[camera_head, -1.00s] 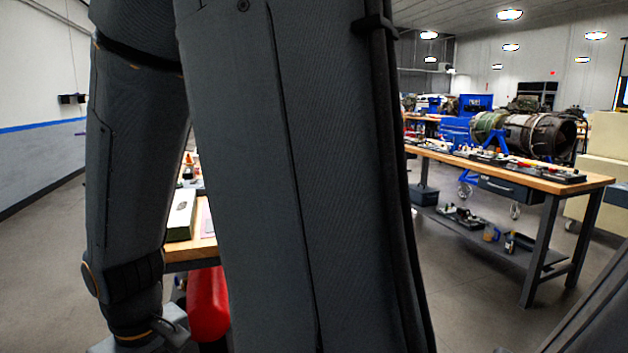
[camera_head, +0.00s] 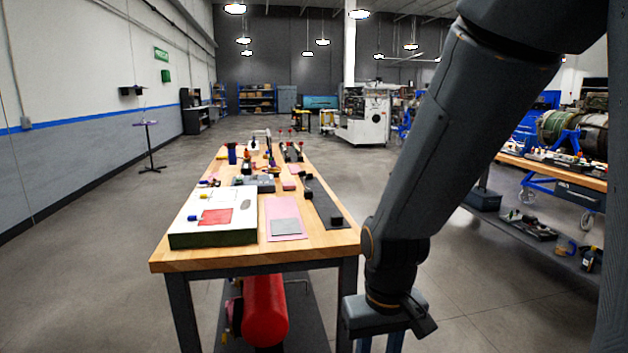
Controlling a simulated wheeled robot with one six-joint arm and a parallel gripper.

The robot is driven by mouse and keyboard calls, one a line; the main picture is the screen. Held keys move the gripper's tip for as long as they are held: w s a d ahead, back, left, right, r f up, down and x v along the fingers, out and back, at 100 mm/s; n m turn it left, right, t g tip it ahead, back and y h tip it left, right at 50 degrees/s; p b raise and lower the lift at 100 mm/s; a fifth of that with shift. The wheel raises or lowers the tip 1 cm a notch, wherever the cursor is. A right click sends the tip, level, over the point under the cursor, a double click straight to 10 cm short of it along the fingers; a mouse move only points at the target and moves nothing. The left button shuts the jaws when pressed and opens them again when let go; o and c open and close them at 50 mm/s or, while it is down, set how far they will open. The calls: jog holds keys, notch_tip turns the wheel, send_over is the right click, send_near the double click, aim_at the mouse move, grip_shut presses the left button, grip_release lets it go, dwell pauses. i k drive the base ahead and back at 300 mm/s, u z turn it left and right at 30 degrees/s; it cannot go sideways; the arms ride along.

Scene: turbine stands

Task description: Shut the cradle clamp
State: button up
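An engine (camera_head: 578,130) with a greenish casing lies on a blue stand (camera_head: 548,180) at the right edge in the head view, partly cut off by my arm. A cradle clamp cannot be made out; any clamp there is too small or hidden. My arm hangs down across the right half of the view. My gripper (camera_head: 382,345) is at the bottom, beside the near table's right front leg and far from the engine. Its fingertips are cut off by the lower edge, so its opening cannot be judged. Nothing held shows.
A wooden workbench (camera_head: 200,261) stands in front, bearing a white-topped box (camera_head: 215,215), pink sheets and small tools. A red tank (camera_head: 265,310) sits below it. Another bench (camera_head: 520,166) with a lower shelf (camera_head: 530,233) stands at right. Floor is clear left of the near bench.

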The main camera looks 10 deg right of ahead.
aim_at(304, 174)
jog(key=i, duration=0.9)
